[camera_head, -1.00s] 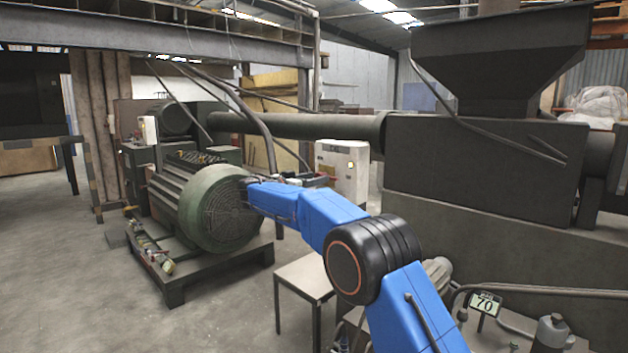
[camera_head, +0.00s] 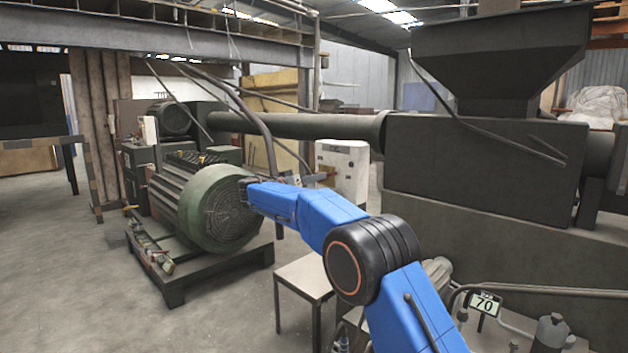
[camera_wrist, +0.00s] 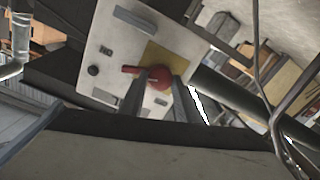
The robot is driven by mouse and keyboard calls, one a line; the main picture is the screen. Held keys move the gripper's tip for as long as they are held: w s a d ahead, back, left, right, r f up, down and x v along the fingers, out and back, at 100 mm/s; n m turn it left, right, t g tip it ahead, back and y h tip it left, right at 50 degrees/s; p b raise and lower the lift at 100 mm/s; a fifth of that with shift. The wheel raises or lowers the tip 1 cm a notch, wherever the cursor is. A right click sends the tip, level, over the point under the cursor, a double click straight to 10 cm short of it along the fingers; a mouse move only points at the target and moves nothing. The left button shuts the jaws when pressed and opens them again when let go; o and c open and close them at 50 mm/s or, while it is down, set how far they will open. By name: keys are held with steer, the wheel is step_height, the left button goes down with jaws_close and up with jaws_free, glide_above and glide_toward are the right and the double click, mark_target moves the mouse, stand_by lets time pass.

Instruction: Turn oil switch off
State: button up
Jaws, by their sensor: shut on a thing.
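The oil switch is a red rotary knob (camera_wrist: 158,82) on a yellow plate (camera_wrist: 164,57). It sits on a pale control panel (camera_wrist: 112,42), seen tilted in the wrist view. The red handle points left in that picture. The two fingers of my gripper (camera_wrist: 161,77) reach up to the knob, one on each side, and are shut on it. In the head view the white control box (camera_head: 343,165) stands behind the end of my blue arm. My gripper is small there, and the knob is hard to make out.
A large green motor (camera_head: 218,212) stands left of my arm. A small table (camera_head: 305,278) is below it. The big dark machine (camera_head: 480,165) fills the right side. Open concrete floor (camera_head: 65,270) lies at the left.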

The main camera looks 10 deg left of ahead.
steer(key=n, duration=1.4)
steer(key=shift+a+f, duration=0.15)
stand_by(0.5)
steer(key=o, duration=1.1)
steer(key=shift+c, duration=0.2)
steer(key=v, duration=1.7)
steer(key=shift+a, duration=0.2)
steer(key=shift+s, duration=0.15)
